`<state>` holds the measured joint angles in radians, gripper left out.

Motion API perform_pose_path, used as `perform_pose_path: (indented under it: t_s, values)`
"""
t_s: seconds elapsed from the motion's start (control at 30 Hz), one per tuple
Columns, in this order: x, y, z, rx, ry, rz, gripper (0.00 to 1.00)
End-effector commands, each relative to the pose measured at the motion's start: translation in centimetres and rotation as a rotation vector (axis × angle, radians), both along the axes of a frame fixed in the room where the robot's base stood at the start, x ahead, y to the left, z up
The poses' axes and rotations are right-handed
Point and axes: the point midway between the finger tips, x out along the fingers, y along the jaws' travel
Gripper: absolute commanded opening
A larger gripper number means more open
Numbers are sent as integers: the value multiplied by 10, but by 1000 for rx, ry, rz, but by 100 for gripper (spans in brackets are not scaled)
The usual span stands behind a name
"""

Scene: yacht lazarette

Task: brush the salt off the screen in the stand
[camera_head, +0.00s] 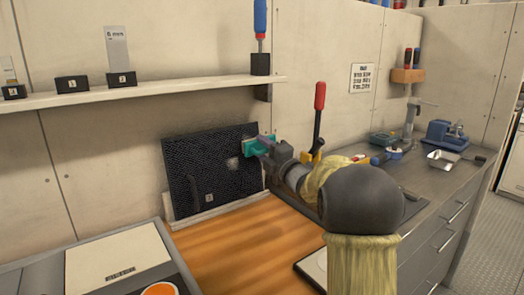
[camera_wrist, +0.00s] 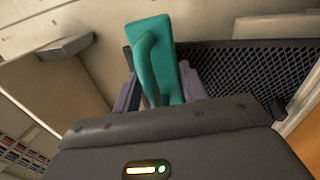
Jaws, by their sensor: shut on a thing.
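The dark mesh screen (camera_head: 205,170) stands leaning back against the wall in a pale stand (camera_head: 222,208) on the wooden worktop. A whitish patch (camera_head: 233,162) shows on its right part, and a small pale mark (camera_head: 209,198) low down. My gripper (camera_head: 262,147) is at the screen's upper right edge, shut on a teal brush (camera_head: 250,148). In the wrist view the teal brush (camera_wrist: 157,60) sits between the fingers, with the mesh screen (camera_wrist: 265,70) to its right. The brush's working face is hidden, so contact with the screen is unclear.
A shelf (camera_head: 150,92) with small labelled blocks and an upright blue-handled tool (camera_head: 260,20) runs above the screen. A red-handled lever (camera_head: 319,110) stands close behind my arm. A pale box (camera_head: 120,265) lies front left. Bare wood (camera_head: 225,250) lies before the stand.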

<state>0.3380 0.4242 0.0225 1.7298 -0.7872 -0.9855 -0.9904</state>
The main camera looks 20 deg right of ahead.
Motion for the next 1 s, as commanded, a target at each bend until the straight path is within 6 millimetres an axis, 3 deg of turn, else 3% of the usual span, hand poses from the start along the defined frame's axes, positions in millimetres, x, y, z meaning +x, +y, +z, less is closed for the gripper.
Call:
perform_pose_path:
  t_s: [0.63, 1.0]
  values:
    - [-50, -17, -1, -1, 0, -2, 24]
    - [-54, -18, 0, 1, -1, -1, 24]
